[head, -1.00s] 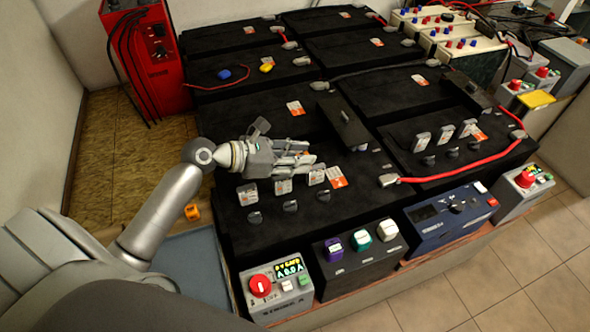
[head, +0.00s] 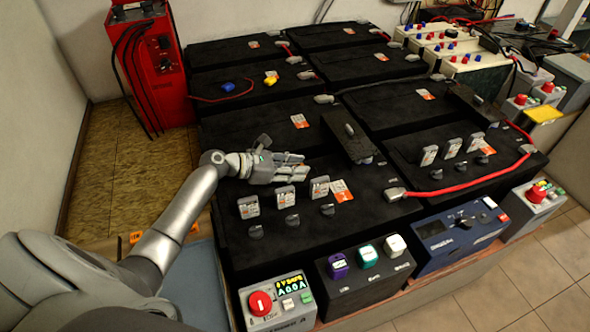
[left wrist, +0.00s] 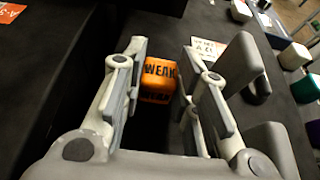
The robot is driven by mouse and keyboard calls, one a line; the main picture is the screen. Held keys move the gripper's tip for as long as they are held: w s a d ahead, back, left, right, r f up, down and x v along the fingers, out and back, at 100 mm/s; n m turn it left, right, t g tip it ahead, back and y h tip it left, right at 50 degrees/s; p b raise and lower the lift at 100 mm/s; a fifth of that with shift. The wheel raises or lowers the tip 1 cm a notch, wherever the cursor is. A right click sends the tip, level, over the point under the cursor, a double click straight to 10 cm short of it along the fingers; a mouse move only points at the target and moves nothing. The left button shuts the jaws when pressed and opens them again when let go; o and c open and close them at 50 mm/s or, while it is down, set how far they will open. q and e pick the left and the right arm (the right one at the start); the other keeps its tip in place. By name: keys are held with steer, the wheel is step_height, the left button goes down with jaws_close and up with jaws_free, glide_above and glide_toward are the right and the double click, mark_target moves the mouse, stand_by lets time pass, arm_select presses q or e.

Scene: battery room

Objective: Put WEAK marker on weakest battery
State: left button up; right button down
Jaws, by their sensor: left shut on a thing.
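The WEAK marker, an orange cube with black lettering (left wrist: 158,80), sits between the fingers of my left gripper (left wrist: 160,92) in the left wrist view. In the head view my left gripper (head: 290,168) is over the front left black battery (head: 262,205), and the cube is hidden there. My left gripper is shut on the marker. The other black batteries, such as the front right one (head: 440,175), stand in rows behind and beside it. I cannot tell by their looks which battery is weakest. My right gripper is not in view.
Small upright labelled tags (head: 285,197) and black knobs stand on the front batteries. A black raised block (head: 347,138) lies to the right of the gripper. Red cables (head: 455,190) link batteries. A control box with a red button (head: 275,300) stands in front.

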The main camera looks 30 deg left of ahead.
arm_select(q)
steer(key=shift+f, duration=0.2)
steer(key=shift+f, duration=0.15)
steer(key=o, duration=0.8)
steer(key=shift+o, duration=0.2)
steer(key=shift+s+a+r, duration=0.1)
steer(key=shift+r, duration=0.2)
steer(key=v, duration=1.1)
steer(key=shift+s+a+r+p, duration=0.1)
steer(key=shift+s+a+p, duration=0.05)
steer(key=shift+s+p, duration=0.2)
steer(key=shift+r, duration=0.1)
